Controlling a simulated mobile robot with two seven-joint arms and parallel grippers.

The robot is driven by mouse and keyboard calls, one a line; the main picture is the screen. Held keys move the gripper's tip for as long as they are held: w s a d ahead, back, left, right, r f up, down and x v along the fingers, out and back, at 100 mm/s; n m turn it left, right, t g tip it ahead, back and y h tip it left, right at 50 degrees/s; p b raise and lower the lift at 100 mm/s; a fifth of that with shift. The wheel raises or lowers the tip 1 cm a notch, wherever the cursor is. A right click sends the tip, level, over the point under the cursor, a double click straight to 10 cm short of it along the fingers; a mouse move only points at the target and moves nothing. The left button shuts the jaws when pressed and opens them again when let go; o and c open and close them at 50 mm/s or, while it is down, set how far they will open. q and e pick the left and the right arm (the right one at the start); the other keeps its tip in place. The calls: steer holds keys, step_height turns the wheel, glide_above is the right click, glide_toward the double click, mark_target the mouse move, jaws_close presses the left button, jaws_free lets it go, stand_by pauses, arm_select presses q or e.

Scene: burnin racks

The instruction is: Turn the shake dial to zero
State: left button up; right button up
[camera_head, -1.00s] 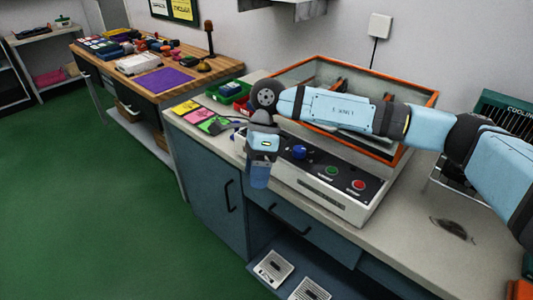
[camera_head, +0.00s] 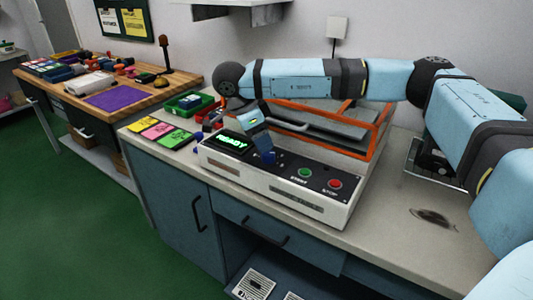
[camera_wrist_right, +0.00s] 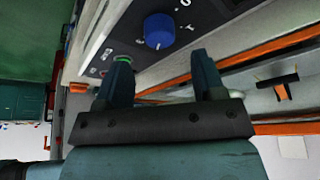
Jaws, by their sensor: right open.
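The shake dial (camera_wrist_right: 159,31) is a round blue knob on the dark control panel, with white marks beside it, in the right wrist view. My right gripper (camera_wrist_right: 160,66) is open and empty there. Its two fingers point toward the panel, and the dial shows beyond the tips, between their lines. They look apart from it. In the head view, my right gripper (camera_head: 264,150) hangs over the panel and covers most or all of the dial, so contact there cannot be told. My left gripper is not in view.
The shaker's white base (camera_head: 280,188) carries a lit green display (camera_head: 231,142), a green button (camera_head: 305,172) and a red button (camera_head: 334,183). Its orange-framed enclosure (camera_head: 376,140) stands behind. Coloured cards (camera_head: 158,131) and a green bin (camera_head: 188,105) lie to the left.

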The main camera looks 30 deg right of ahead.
mark_target(268, 153)
steer(key=x, duration=0.5)
steer(key=shift+f+b, duration=0.15)
steer(key=shift+b, duration=0.2)
steer(key=c, duration=0.9)
